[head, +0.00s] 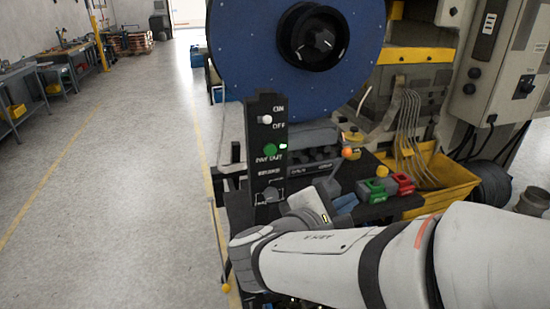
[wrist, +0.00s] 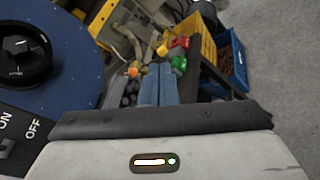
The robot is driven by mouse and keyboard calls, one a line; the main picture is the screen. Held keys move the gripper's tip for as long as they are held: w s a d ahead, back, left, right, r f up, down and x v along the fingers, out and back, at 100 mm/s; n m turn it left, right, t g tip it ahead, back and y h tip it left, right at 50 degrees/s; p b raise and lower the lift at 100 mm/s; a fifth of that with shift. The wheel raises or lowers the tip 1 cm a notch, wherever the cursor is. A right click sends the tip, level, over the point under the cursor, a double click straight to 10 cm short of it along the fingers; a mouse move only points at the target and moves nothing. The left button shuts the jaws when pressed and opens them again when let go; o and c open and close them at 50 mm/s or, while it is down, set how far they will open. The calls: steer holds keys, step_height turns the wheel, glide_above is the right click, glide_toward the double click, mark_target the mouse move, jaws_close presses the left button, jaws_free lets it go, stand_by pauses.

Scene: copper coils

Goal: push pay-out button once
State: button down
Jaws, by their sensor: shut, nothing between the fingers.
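The black control panel (head: 262,172) stands upright at the middle of the head view. In the head view my gripper is low and right of the panel, apart from the button. In the wrist view only the panel's ON/OFF part (wrist: 22,135) shows at lower left; the button is out of sight.
A large blue reel (head: 245,65) with a black hub stands behind the panel. Green (head: 372,190) and red (head: 403,183) blocks lie right of my gripper, before a yellow bin (head: 450,180). The floor (head: 130,190) at left is clear.

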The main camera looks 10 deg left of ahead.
mark_target(270, 150)
steer(key=s+a+r+n+t+y, duration=0.2)
steer(key=a+n+t+y, duration=0.1)
steer(key=a, duration=0.7)
steer(key=shift+a+r+n+t+y+b, duration=0.35)
steer(key=shift+r+n+t+y, duration=0.05)
steer(key=shift+n+t, duration=0.55)
steer(key=shift+w, duration=0.15)
steer(key=shift+w+a+p, duration=0.1)
steer(key=shift+w+a, duration=0.65)
steer(key=shift+w, duration=0.5)
steer(key=shift+w+a+p, duration=0.1)
steer(key=shift+w+a, duration=0.7)
steer(key=shift+w, duration=0.4)
steer(key=shift+w+a+p, duration=0.1)
steer(key=shift+w+a, duration=0.65)
steer(key=shift+w, duration=0.5)
steer(key=shift+w+a, duration=0.2)
steer(key=shift+w, duration=0.15)
